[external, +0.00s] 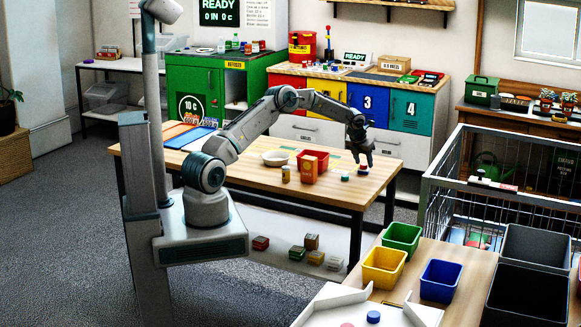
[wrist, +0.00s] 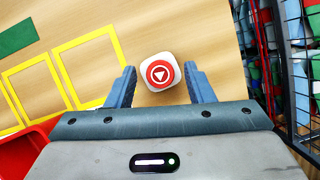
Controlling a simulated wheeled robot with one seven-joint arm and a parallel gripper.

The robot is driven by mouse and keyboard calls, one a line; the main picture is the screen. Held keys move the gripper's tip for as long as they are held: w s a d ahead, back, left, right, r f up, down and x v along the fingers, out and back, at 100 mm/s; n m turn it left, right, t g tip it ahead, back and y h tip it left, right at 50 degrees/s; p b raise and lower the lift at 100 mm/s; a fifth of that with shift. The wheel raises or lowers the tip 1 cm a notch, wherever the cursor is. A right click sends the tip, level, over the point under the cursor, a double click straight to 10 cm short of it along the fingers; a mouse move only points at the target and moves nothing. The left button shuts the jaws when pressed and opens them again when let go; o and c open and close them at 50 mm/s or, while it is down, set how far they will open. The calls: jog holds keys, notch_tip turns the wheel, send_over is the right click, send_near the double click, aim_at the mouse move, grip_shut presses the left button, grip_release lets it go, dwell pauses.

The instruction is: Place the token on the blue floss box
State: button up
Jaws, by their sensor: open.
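My gripper (external: 363,157) points down over the wooden table, fingers apart. In the wrist view a white rounded box (wrist: 171,86) with a red disc (wrist: 160,73) on its top, marked with a white triangle, lies between the fingertips of my gripper (wrist: 159,80). I cannot tell whether the disc is a separate token or part of the box. In the external view a small white item with red and blue (external: 362,171) sits just below the fingers. A second small white item with a blue-green top (external: 346,177) stands to its left; it is not seen in the wrist view.
Yellow outlines (wrist: 92,42) mark the tabletop. A wire cage (external: 500,205) stands to the right.

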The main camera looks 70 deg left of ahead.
jog(key=b+v, duration=0.2)
jog(key=v, duration=0.9)
jog(key=s+d+r+n, duration=0.6)
jog(key=s+d+n, duration=0.1)
jog(key=s+d, duration=0.25)
jog(key=s+d+r+n, duration=0.6)
jog(key=s+d, duration=0.2)
jog(key=d, duration=0.2)
jog(key=s+d+f+n+h, duration=0.1)
jog(key=s+d+n, duration=0.3)
jog(key=s+n, duration=0.4)
jog(key=s+d+f+n+h, duration=0.1)
jog(key=s+d+f+n, duration=0.2)
jog(key=s, duration=1.3)
jog(key=d+n, duration=0.2)
jog(key=n, duration=0.3)
jog(key=shift+s+n+g, duration=0.3)
jog(key=shift+n+g, duration=0.1)
